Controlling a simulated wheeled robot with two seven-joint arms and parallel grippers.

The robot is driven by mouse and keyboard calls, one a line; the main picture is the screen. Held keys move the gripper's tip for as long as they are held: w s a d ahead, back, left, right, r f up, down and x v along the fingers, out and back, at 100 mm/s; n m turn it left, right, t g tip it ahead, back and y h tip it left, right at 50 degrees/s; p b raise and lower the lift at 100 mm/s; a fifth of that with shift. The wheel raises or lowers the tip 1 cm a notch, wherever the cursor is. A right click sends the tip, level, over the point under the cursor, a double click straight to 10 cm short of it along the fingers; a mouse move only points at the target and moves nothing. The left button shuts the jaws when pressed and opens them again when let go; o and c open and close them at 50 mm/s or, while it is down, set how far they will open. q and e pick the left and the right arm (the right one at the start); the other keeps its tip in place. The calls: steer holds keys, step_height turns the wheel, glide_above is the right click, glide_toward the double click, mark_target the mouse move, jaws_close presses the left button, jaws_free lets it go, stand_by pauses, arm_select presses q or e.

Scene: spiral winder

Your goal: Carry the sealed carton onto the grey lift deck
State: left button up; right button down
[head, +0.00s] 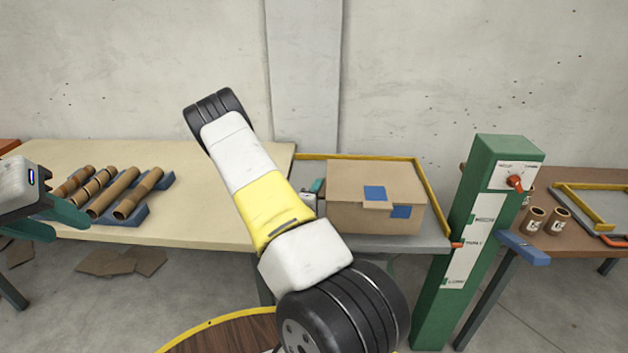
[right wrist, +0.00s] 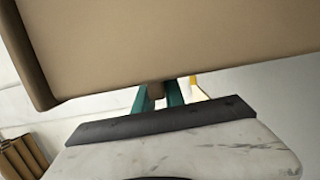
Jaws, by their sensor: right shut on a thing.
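The sealed carton (head: 376,196) is a brown box with blue patches. It is upright within the yellow-edged grey lift deck (head: 432,243), beside the green column; whether its underside touches the deck I cannot tell. My right gripper (head: 319,187) is at the carton's left side, mostly hidden behind my arm. In the right wrist view its teal fingers (right wrist: 160,94) are closed on a small brown part under the carton (right wrist: 180,45). My left gripper (head: 72,226) is open and empty at the far left, over the front of the cream table.
The cream table (head: 220,218) holds several cardboard tubes (head: 113,192) on blue rests. The green column (head: 490,200) with an orange knob stands right of the deck.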

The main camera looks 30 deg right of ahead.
steer(key=shift+w+a+f, duration=0.3)
steer(key=shift+w+f, duration=0.5)
steer(key=shift+w, duration=1.75)
steer(key=shift+w+a+f, duration=0.25)
steer(key=shift+w+f, duration=0.6)
steer(key=shift+w, duration=1.75)
steer(key=shift+w+a+f, duration=0.3)
steer(key=shift+w+f, duration=0.5)
steer(key=shift+w, duration=1.75)
steer(key=shift+f, duration=0.1)
steer(key=c, duration=1.4)
jaws_free()
steer(key=shift+s+a, duration=0.25)
steer(key=shift+a, duration=0.05)
steer(key=v, duration=1.1)
steer(key=shift+s, duration=0.2)
